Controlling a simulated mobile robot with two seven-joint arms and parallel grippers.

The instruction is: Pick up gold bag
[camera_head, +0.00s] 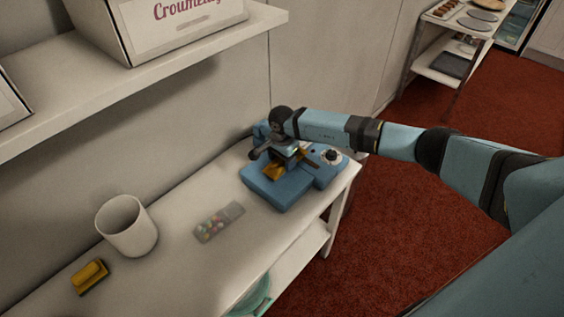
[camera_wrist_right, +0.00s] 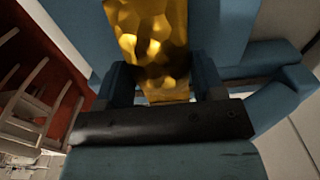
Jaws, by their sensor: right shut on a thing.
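The gold bag (camera_head: 273,172) is at the blue device (camera_head: 283,192) near the far end of the white table. My right gripper (camera_head: 288,155) is over the device, with its jaws shut on the bag. In the right wrist view the shiny, faceted gold bag (camera_wrist_right: 152,35) sits between the two dark fingers (camera_wrist_right: 160,82). My gripper hides part of the bag in the head view, and I cannot tell whether the bag touches the device. My left gripper is not in view.
A second gold-yellow item (camera_head: 90,277) lies at the near left of the table, next to a white cup (camera_head: 127,226). A clear packet of coloured pieces (camera_head: 218,222) lies mid-table. A shelf with a box (camera_head: 160,30) overhangs the left. The table's right edge borders red floor.

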